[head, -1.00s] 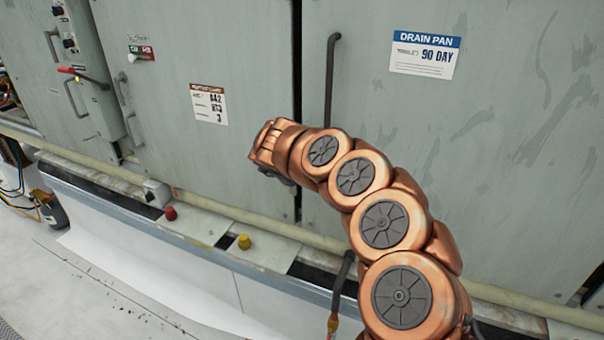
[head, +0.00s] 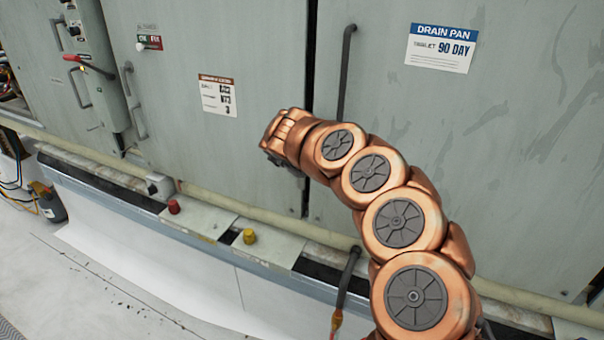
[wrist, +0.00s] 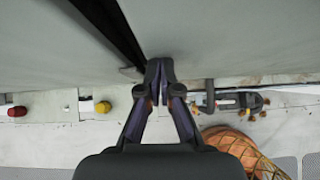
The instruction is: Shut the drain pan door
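The drain pan door (head: 520,130) is the large grey-green panel on the right, with a blue and white DRAIN PAN label (head: 442,48) and a vertical bar handle (head: 345,75). A dark gap (head: 308,100) runs along its left edge, beside the neighbouring panel. The door also shows in the wrist view (wrist: 230,40), with the dark gap (wrist: 112,30) left of it. My gripper (wrist: 160,68) has its fingers together with nothing between them. Its tips are at or very near the door's lower left corner; contact cannot be told. In the head view my arm hides the fingers.
A left panel (head: 230,140) carries a paper label. A ledge below the panels bears a red knob (head: 174,207) and a yellow knob (head: 249,236), both also in the wrist view. A pale pipe (head: 520,297) runs along the base. Floor is clear at lower left.

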